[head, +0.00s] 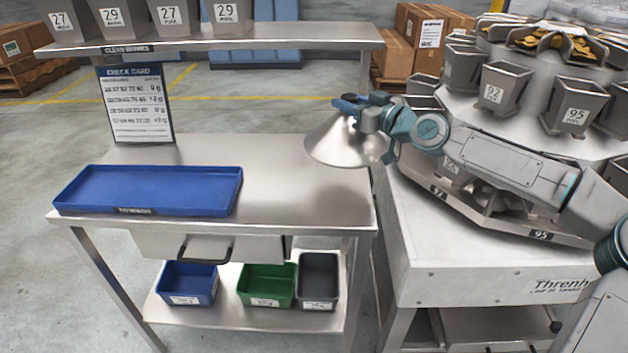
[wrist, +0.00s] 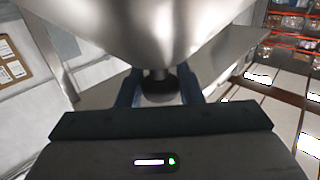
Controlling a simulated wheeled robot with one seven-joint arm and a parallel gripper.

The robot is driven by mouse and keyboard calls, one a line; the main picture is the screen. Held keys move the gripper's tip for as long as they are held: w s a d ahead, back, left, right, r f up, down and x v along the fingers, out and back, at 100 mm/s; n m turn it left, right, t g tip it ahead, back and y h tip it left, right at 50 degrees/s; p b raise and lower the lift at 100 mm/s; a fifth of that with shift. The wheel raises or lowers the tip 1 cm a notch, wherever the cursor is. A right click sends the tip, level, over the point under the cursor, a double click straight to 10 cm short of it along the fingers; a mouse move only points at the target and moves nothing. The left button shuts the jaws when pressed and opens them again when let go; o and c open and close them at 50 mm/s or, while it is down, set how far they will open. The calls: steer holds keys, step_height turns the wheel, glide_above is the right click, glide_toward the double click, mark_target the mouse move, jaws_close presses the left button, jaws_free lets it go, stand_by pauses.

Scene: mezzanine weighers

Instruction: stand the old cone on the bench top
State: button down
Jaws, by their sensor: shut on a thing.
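The old cone (head: 340,143) is a shiny grey metal cone, wide rim down, at the right end of the bench top (head: 278,170). My gripper (head: 350,104) is shut on the cone's top, at a dark knob or stem. In the wrist view, the cone (wrist: 155,25) fills the upper middle, and its short stem with a dark knob sits between the fingers of my gripper (wrist: 158,88). The cone looks a little tilted. I cannot tell whether its rim touches the bench or hangs above it.
A blue tray (head: 150,190) lies on the bench's left, with a check card (head: 136,104) behind it. A shelf (head: 230,40) with several weigh buckets runs above the back. The weigher machine (head: 500,235) stands close on the right. The bench middle is clear.

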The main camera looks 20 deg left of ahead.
steer(key=shift+a, duration=0.2)
steer(key=s+a+f+b, duration=0.1)
steer(key=s+a+f, duration=0.6)
steer(key=f, duration=0.3)
steer(key=shift+s+a+f, duration=0.2)
steer(key=shift+s+f, duration=0.2)
steer(key=shift+s, duration=0.4)
steer(key=c, duration=1.4)
jaws_free()
steer(key=shift+f, duration=0.2)
steer(key=o, duration=0.4)
steer(key=shift+r, duration=0.2)
steer(key=v, duration=1.2)
